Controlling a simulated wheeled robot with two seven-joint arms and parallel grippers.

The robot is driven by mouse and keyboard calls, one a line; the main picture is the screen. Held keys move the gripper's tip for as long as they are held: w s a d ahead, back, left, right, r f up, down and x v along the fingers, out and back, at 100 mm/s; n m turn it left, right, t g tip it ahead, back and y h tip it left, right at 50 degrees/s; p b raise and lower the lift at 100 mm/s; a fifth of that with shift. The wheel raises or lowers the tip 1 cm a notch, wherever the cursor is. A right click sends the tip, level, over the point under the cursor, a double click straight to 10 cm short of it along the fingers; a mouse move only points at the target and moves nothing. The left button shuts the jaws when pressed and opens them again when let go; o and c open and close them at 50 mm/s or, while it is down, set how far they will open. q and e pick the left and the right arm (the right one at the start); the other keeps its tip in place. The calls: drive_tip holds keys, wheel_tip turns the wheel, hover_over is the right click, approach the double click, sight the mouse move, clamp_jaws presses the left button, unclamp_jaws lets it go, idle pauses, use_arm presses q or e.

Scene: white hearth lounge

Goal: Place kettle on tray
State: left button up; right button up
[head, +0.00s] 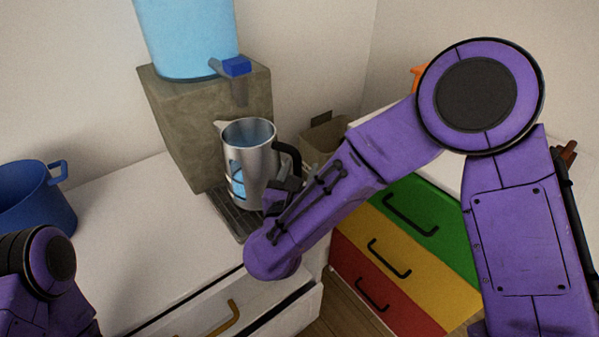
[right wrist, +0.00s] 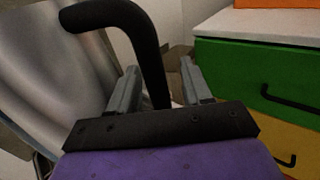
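The kettle (head: 250,160) is a silver metal jug with a blue water window, a spout at left and a black handle at right. It is upright over the dark slatted tray (head: 229,214) in front of the dispenser and appears to stand on it; my right arm hides part of its base. My right gripper (head: 294,183) is at the handle. In the right wrist view, its fingers (right wrist: 158,86) are on either side of the black handle (right wrist: 146,45), with a gap showing, so it looks open around it. The kettle's body (right wrist: 50,75) is at left there. My left gripper is out of view.
The stone-like dispenser (head: 205,120) with a blue water tank (head: 185,35) stands behind the kettle. A blue pot (head: 35,197) is at the far left of the white counter (head: 130,235). A drawer unit with green, yellow and red fronts (head: 425,225) is at right. The counter's middle is clear.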

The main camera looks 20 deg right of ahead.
drive_tip(key=shift+r, duration=0.2)
drive_tip(key=b+v, duration=0.1)
drive_tip(key=v, duration=1.1)
